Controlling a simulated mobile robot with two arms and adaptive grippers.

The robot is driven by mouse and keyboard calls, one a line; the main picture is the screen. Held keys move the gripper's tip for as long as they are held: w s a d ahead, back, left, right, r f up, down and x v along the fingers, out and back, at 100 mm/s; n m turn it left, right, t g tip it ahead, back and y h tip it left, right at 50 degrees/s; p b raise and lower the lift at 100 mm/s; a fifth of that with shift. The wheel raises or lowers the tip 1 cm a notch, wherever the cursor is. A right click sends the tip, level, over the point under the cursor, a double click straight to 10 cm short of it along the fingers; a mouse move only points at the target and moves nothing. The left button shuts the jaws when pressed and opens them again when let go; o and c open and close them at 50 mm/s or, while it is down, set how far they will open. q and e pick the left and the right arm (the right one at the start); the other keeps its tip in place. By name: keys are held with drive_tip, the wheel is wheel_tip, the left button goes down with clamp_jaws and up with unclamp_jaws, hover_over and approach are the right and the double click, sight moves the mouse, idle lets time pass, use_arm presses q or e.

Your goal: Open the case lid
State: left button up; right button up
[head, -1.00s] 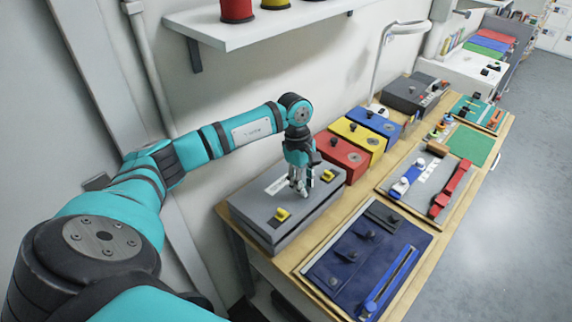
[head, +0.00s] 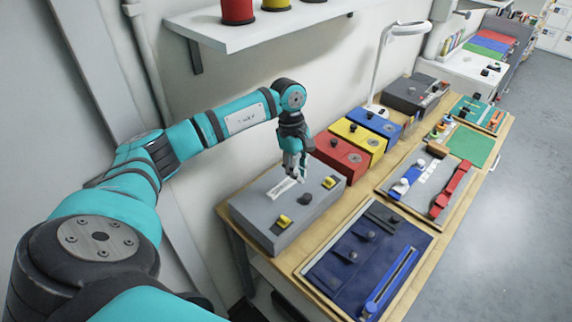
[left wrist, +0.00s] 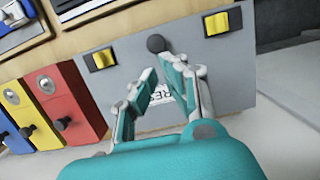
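The grey case (head: 258,213) stands on the near left end of the wooden table, its lid lying down flat. Two yellow latches (head: 283,221) (head: 329,182), a dark round knob (head: 305,199) and a white label (head: 284,187) show on its top. My left gripper (head: 292,177) is over the case, behind the knob. In the left wrist view the fingers (left wrist: 166,80) are apart with nothing between them, the label partly hidden behind them. The knob (left wrist: 156,44) is clear beyond the fingertips. My right gripper is not in view.
Red (head: 341,157), yellow (head: 357,134) and blue (head: 374,123) boxes stand close beside the case. A navy panel (head: 345,268) lies at its front right. A wall shelf (head: 250,32) hangs above, and a lamp (head: 381,70) stands behind the boxes.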

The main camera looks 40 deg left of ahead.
use_arm(q)
drive_tip(key=shift+r, duration=0.1)
drive_tip(key=shift+a+r+p, duration=0.2)
drive_tip(key=shift+a+r, duration=0.1)
drive_tip(key=shift+r, duration=0.4)
drive_tip(key=shift+a+r+p, duration=0.15)
drive_tip(key=shift+a+r, duration=0.15)
drive_tip(key=shift+r, duration=0.35)
drive_tip(key=shift+w+a+r+p, duration=0.1)
drive_tip(key=shift+a+r+p, duration=0.2)
drive_tip(key=shift+r, duration=0.45)
drive_tip(key=shift+a+r+p, duration=0.15)
drive_tip(key=shift+a+r, duration=0.2)
drive_tip(key=shift+r, duration=0.35)
drive_tip(key=shift+a+r+p, duration=0.25)
drive_tip(key=shift+a+r, duration=0.1)
drive_tip(key=shift+r, duration=0.35)
drive_tip(key=shift+a+r+p, duration=0.25)
drive_tip(key=shift+a+r, duration=0.05)
drive_tip(key=shift+r, duration=0.4)
drive_tip(key=shift+w+a+r+p, duration=0.1)
drive_tip(key=shift+a+r+p, duration=0.25)
drive_tip(key=shift+r, duration=0.4)
drive_tip(key=shift+a+r+p, duration=0.3)
drive_tip(key=shift+r+p, duration=0.05)
drive_tip(key=shift+r, duration=0.35)
